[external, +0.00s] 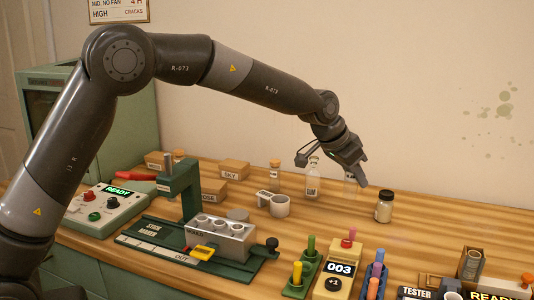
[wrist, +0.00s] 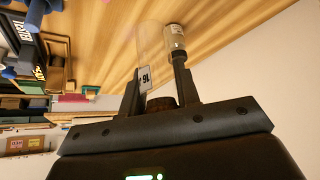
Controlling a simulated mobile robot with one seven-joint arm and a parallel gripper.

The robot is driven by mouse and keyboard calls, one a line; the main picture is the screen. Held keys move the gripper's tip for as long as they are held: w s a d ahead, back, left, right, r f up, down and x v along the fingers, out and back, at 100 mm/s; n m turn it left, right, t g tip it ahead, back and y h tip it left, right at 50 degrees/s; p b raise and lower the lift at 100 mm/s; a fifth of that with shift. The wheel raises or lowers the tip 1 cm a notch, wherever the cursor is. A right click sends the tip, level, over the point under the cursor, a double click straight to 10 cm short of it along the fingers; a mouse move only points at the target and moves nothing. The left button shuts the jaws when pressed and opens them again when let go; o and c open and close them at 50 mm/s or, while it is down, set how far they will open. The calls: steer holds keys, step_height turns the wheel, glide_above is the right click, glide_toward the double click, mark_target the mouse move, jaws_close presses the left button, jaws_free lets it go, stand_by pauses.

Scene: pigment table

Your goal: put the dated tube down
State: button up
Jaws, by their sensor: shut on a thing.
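My gripper (external: 352,168) points down over the back right of the table. In the wrist view, its two fingers (wrist: 160,88) are shut on a clear glass tube (wrist: 151,42). The tube has a small white label (wrist: 144,78) with dark digits and a brown end (wrist: 160,103) close to the palm. In the external view, the tube is faint beside the fingers (external: 350,188). I cannot tell whether its lower end touches the table.
A dark-lidded jar (external: 384,207) stands just right of my gripper and shows beyond a finger in the wrist view (wrist: 174,38). A labelled clear bottle (external: 312,181) and a grey ringed holder (external: 280,206) are to the left. Bare wood (external: 440,222) lies right of the jar.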

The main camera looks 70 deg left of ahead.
steer(key=s+d, duration=0.4)
steer(key=s, duration=0.6)
steer(key=shift+w+a+f, duration=0.5)
steer(key=shift+a+f, duration=1.25)
steer(key=shift+f, duration=0.15)
steer(key=shift+w+a+f, duration=0.45)
steer(key=shift+a+f, duration=1.3)
steer(key=shift+f, duration=0.15)
steer(key=shift+w+a+f, duration=0.5)
steer(key=shift+a+f, duration=1.25)
steer(key=shift+f, duration=0.15)
steer(key=shift+f, duration=0.1)
steer(key=o, duration=0.9)
steer(key=shift+o, duration=0.2)
